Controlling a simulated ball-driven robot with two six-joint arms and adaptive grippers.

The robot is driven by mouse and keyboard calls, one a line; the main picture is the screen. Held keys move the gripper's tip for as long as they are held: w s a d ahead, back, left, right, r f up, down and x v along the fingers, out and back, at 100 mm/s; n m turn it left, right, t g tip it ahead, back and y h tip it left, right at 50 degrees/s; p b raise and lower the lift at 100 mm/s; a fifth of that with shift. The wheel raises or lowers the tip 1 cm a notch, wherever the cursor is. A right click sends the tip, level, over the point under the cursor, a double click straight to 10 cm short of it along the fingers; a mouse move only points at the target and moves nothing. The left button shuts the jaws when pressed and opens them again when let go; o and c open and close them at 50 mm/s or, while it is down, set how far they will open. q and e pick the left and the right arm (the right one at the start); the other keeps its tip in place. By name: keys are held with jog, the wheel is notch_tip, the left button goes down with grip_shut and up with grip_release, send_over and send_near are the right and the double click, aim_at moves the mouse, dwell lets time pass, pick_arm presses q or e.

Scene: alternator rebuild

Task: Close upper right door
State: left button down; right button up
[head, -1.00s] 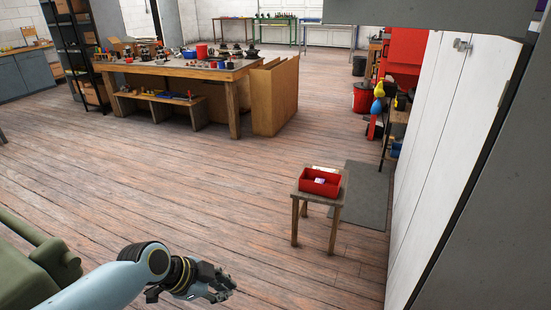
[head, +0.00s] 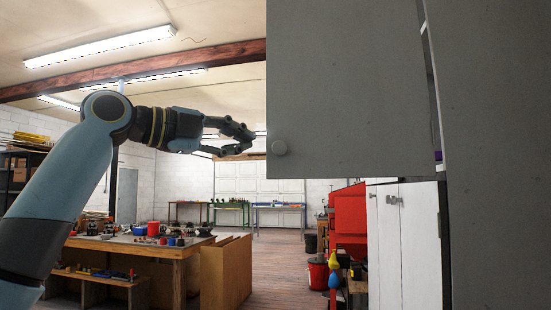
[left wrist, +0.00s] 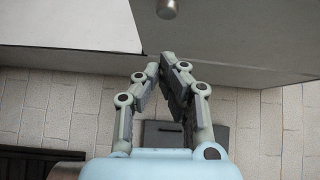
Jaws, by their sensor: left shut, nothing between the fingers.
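The grey cabinet door (head: 345,90) stands open and fills the upper right of the head view. Its round knob (head: 280,148) sits near the door's lower left corner. A narrow gap shows between the door and the grey cabinet body (head: 500,150) to its right. My left gripper (head: 250,142) is shut and empty, raised just left of the knob and apart from it in the picture. In the left wrist view the gripper (left wrist: 170,60) points up toward the grey panel, with the knob (left wrist: 167,9) beyond the fingertips. My right gripper is not in view.
A white cabinet (head: 405,245) stands below the door. A wooden workbench (head: 150,245) with many parts on it is at the lower left. A red bucket (head: 318,273) and red cabinet (head: 348,215) stand farther back. Open floor (head: 275,265) lies between.

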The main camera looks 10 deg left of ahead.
aim_at(271, 158)
pick_arm(q)
jog(key=w+d+p, duration=0.1)
jog(key=w, duration=0.2)
jog(key=w+d+f+p, duration=0.1)
jog(key=w, duration=0.2)
jog(key=w+d+f+p, duration=0.1)
jog(key=w, duration=0.2)
jog(key=shift+w+d+f, duration=0.2)
jog(key=shift+d+f, duration=0.05)
jog(key=shift+d, duration=0.1)
